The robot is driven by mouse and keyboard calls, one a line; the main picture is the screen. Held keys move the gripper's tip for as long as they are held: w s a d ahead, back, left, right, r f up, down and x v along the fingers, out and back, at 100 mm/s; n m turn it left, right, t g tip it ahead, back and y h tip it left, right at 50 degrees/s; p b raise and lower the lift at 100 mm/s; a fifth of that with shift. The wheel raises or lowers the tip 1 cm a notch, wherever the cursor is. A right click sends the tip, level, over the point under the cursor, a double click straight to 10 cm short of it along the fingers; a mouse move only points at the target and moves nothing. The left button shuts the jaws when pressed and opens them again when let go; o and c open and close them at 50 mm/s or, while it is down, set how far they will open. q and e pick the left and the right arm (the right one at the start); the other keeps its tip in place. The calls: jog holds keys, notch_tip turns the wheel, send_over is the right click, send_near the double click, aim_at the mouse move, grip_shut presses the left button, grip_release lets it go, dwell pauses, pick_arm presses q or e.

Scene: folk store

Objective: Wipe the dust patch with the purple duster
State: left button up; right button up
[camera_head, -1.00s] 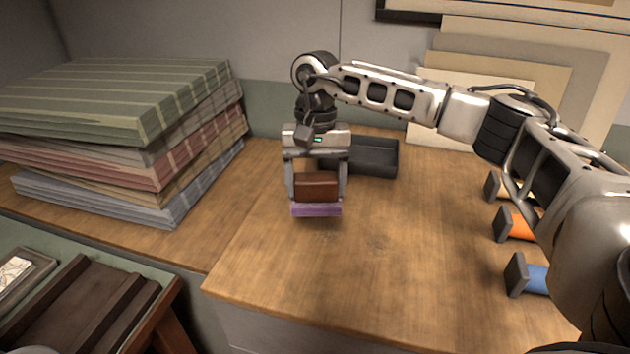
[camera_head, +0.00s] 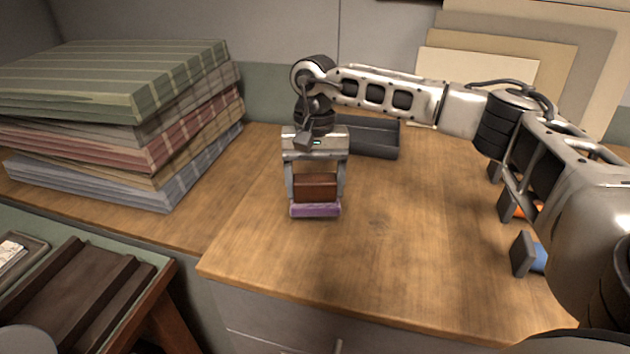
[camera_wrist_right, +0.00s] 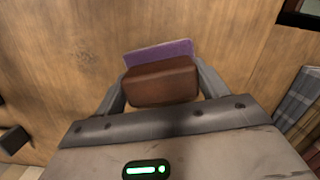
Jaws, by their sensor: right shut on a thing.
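The purple duster has a brown block handle (camera_head: 316,187) and a flat purple pad (camera_head: 315,210). My right gripper (camera_head: 316,192) is shut on the handle, one finger on each side, with the pad facing down. The pad is very close to the wooden counter top; I cannot tell for sure whether it touches. In the right wrist view the handle (camera_wrist_right: 161,82) sits between the fingers, with the purple pad (camera_wrist_right: 158,52) beyond it. A faint dust mark (camera_head: 379,224) lies on the counter right of the duster. My left gripper is out of view.
The wooden counter (camera_head: 420,270) is clear in front. A dark tray (camera_head: 375,138) stands behind my right gripper. A stack of striped folded cloths (camera_head: 120,120) is at left. Dark-ended items with orange (camera_head: 522,210) and blue (camera_head: 540,257) parts lie at right, partly behind my arm.

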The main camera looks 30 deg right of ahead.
jog(key=shift+f+b, duration=0.4)
jog(key=shift+f, duration=0.05)
jog(key=shift+f+b, duration=0.4)
jog(key=shift+f, duration=0.2)
